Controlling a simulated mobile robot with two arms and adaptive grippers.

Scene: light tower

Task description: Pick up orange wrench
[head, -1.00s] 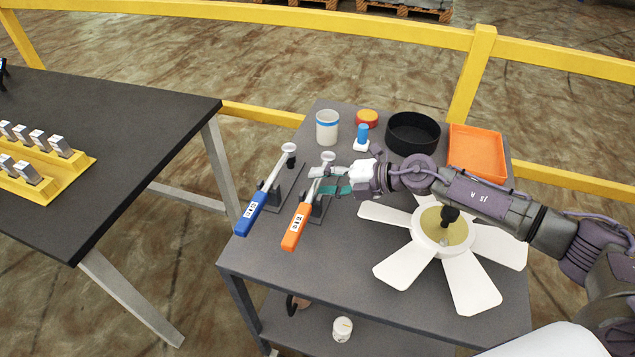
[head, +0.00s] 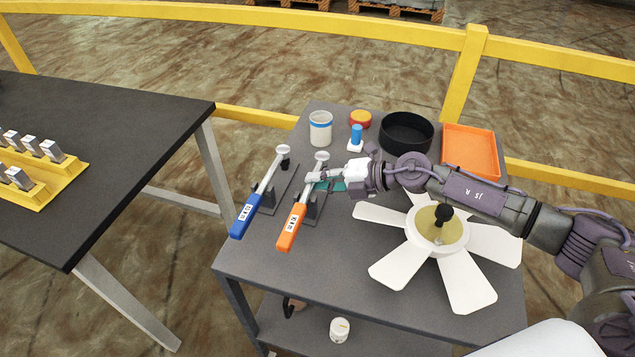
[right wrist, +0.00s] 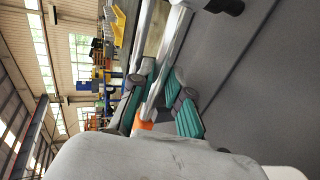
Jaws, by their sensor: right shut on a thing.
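The orange wrench has an orange handle (head: 291,227) and a silver shaft ending in a ring. It rests tilted on a small dark stand (head: 312,210) on the grey table, its ring end toward the back. My right gripper (head: 317,181) reaches in from the right and is shut on the wrench's shaft, above the handle. In the right wrist view, the teal-padded fingers (right wrist: 166,100) lie on either side of the silver shaft, with a bit of orange handle (right wrist: 145,125) below. My left gripper is not in view.
A blue-handled wrench (head: 245,216) rests on its stand just left. A white-bladed fan (head: 400,269) lies under my right arm. A white cup (head: 320,130), black bowl (head: 407,147) and orange tray (head: 470,150) stand behind. A dark table (head: 120,120) is at left.

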